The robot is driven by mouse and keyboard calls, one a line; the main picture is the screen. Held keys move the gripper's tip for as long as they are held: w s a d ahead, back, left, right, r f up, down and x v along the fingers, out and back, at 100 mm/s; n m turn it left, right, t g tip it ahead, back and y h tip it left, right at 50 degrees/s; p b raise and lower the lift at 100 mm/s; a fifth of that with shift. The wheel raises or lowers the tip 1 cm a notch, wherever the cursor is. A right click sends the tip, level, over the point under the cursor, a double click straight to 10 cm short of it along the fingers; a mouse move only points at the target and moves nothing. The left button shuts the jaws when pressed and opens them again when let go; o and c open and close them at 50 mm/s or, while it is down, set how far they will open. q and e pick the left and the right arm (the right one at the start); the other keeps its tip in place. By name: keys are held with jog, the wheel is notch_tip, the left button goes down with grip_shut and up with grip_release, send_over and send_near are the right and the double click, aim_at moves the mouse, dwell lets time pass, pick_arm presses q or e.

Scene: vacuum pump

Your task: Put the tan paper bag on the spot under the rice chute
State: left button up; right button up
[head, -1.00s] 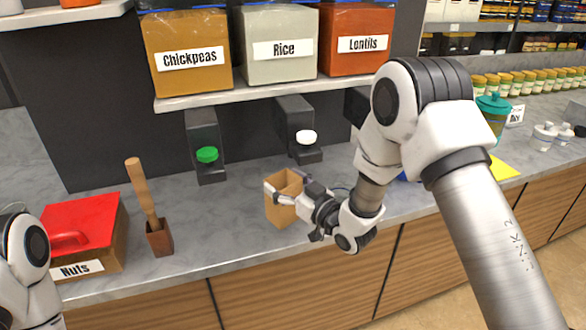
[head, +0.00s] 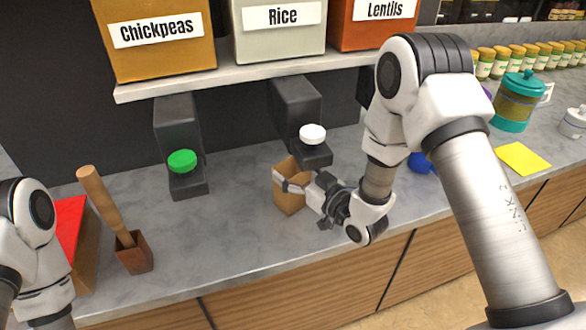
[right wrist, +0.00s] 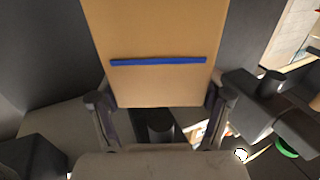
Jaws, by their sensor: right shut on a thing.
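The tan paper bag (head: 287,198) is upright, just in front of and slightly left of the dark rice chute (head: 294,98) with its white button (head: 312,134). My right gripper (head: 291,184) is shut on the bag from the right. In the right wrist view, the bag (right wrist: 155,35) with a blue stripe fills the upper middle between the fingers (right wrist: 160,110). I cannot tell whether the bag's bottom touches the counter. The spot under the chute cannot be made out. My left arm shows at the left edge; its gripper is out of view.
The grey counter (head: 235,240) is clear left of the bag. A chute with a green button (head: 182,161) stands further left. A wooden holder (head: 133,254) with a pestle-like handle, a red-lidded box (head: 72,225), a yellow sheet (head: 522,158) and a teal-lidded jar (head: 515,105) also stand around.

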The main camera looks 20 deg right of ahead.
jog(key=o, duration=0.8)
jog(key=shift+w+d, duration=0.1)
jog(key=o, duration=0.3)
jog(key=shift+s+d+r, duration=0.1)
jog(key=shift+s+r, duration=0.05)
jog(key=shift+s, duration=0.15)
jog(key=shift+s+d+f, duration=0.1)
jog(key=shift+s+f, duration=0.1)
jog(key=b+v, duration=0.3)
jog(key=v, duration=0.8)
jog(key=shift+s+r, duration=0.2)
